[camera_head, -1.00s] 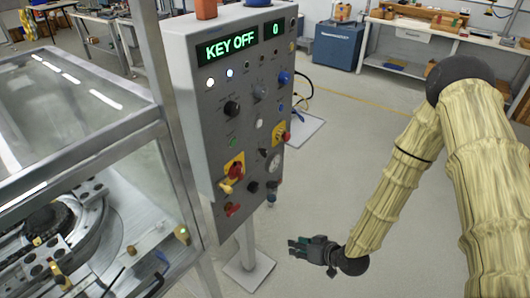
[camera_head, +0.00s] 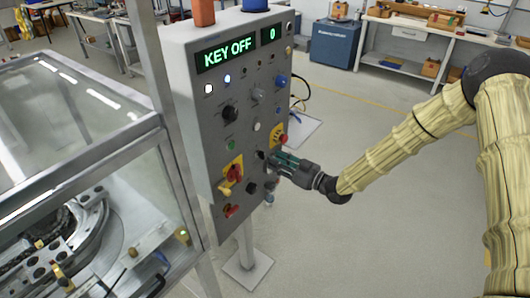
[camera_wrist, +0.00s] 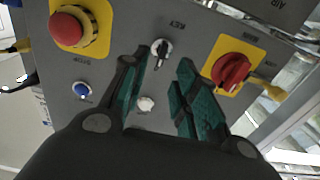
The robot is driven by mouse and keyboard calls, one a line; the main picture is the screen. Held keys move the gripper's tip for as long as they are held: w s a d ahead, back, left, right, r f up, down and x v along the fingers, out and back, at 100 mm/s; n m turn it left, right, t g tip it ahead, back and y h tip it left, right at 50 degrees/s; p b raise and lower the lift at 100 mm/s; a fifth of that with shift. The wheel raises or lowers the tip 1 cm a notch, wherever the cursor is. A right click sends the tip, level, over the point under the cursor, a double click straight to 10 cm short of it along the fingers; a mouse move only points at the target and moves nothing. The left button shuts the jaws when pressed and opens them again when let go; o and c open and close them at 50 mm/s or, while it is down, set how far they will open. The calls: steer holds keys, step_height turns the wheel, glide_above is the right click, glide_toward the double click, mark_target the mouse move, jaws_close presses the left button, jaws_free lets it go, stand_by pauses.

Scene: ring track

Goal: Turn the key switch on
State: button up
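The grey control panel (camera_head: 215,120) stands upright, and its green display (camera_head: 226,53) reads KEY OFF. In the wrist view the key switch (camera_wrist: 161,50), a silver collar with a dark key, sits below an upside-down KEY label. My gripper (camera_wrist: 157,75) is open and empty, with its green-padded fingers spread to either side below the key. In the head view my gripper (camera_head: 274,159) is close to the panel's right half, below the yellow-backed red button. There I cannot make out the key clearly, nor tell whether the fingertips touch the panel.
In the wrist view a red stop button (camera_wrist: 67,29) on yellow is left of the key, and a red rotary switch (camera_wrist: 231,71) is right. A white button (camera_wrist: 146,103) lies between the fingers. A glass-walled machine (camera_head: 80,110) stands left.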

mark_target(260, 155)
steer(key=shift+p+x, duration=0.9)
steer(key=shift+x, duration=1.95)
jaws_close()
